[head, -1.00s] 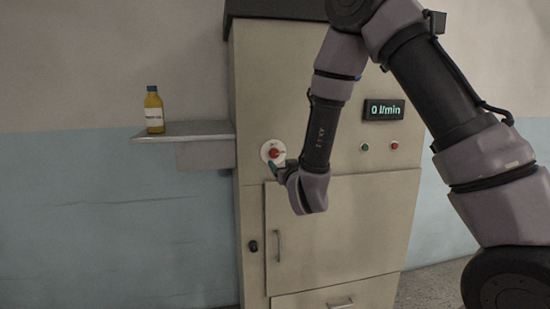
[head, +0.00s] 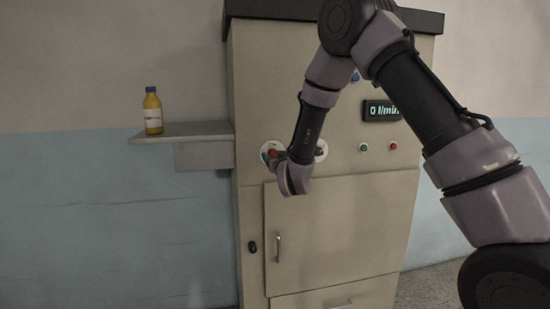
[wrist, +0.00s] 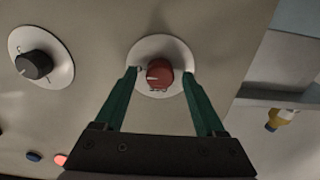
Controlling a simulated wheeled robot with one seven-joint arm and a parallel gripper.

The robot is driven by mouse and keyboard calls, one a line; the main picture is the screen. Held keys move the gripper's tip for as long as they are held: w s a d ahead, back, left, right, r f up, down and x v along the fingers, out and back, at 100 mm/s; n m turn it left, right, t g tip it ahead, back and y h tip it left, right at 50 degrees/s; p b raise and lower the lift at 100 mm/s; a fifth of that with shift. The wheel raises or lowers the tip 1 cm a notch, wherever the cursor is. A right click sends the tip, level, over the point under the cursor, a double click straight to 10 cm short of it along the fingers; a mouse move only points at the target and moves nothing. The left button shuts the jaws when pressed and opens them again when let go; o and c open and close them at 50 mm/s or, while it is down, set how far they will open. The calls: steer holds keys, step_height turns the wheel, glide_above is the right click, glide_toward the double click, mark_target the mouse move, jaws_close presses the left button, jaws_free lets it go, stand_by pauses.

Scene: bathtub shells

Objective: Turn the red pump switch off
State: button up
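The red pump switch (wrist: 159,73) is a round red knob on a white round plate with markings, on the cabinet front. In the head view the red switch (head: 272,154) is partly covered by my gripper (head: 269,159). In the wrist view my gripper (wrist: 159,75) is open, with one green finger on each side of the red knob. A gap shows between each finger and the knob. I cannot tell how deep the fingers reach around it. A pale line on the knob's face points roughly left.
A black knob (wrist: 34,65) on its own white plate sits beside the red one. The display (head: 382,111) reads 0 l/min. Green (head: 364,147) and red (head: 393,145) lamps or buttons sit below it. A yellow bottle (head: 153,112) stands on the side shelf (head: 185,131).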

jaws_close()
steer(key=shift+n, duration=0.4)
steer(key=n, duration=0.3)
steer(key=shift+n, duration=0.4)
steer(key=n, duration=0.4)
steer(key=shift+n, duration=0.3)
steer(key=n, duration=0.8)
steer(key=shift+n, duration=0.3)
